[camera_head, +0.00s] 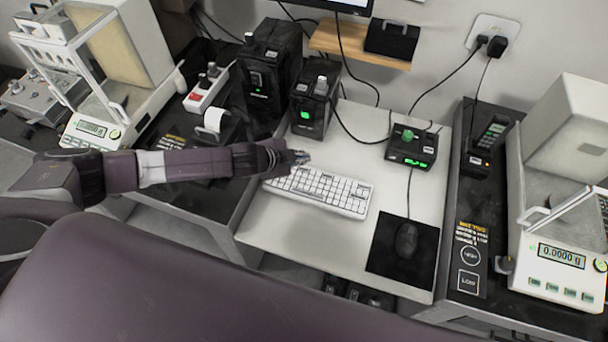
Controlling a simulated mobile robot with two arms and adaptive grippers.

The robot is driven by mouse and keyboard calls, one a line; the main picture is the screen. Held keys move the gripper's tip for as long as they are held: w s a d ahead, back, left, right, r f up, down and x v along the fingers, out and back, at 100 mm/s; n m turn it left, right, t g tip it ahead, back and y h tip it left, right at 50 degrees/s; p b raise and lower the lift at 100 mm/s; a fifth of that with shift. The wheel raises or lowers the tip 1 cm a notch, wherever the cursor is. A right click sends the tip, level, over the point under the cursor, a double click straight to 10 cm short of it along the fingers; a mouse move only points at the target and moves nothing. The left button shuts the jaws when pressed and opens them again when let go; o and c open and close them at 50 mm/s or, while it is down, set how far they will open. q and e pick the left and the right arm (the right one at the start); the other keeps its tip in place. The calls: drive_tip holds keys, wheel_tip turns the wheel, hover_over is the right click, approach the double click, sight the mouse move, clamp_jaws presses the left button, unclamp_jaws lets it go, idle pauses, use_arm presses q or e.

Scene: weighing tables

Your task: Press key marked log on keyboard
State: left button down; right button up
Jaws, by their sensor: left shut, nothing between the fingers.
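The white keyboard (318,192) lies on the pale desk top in the middle of the camera_head view. Its key markings are too small to read, so I cannot tell which key is the log key. My left arm reaches in from the left. My left gripper (300,157) is shut and empty, at the keyboard's far left corner. I cannot tell whether its tips touch the keyboard or hover above it. The arm and gripper hide a little of the desk beside the keyboard. My right gripper is not in view.
A mouse (406,239) lies on a black pad (381,262) right of the keyboard. A black device with a green display (411,148) stands behind it. Black boxes (309,105) stand behind the gripper. Balances stand at left (92,129) and right (560,256).

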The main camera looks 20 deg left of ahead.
sight(302, 171)
use_arm(q)
drive_tip(key=shift+f+b, duration=0.5)
drive_tip(key=shift+f, duration=1)
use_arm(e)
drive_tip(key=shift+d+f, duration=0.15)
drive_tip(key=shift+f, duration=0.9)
use_arm(q)
drive_tip(key=shift+f, duration=0.4)
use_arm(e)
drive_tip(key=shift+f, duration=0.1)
use_arm(q)
drive_tip(key=shift+f+b, duration=0.3)
drive_tip(key=shift+f, duration=0.15)
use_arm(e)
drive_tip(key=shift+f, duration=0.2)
use_arm(q)
drive_tip(key=shift+r, duration=0.1)
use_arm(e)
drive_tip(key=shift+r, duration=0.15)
use_arm(q)
drive_tip(key=shift+r+p, duration=0.75)
drive_tip(key=shift+p, duration=0.2)
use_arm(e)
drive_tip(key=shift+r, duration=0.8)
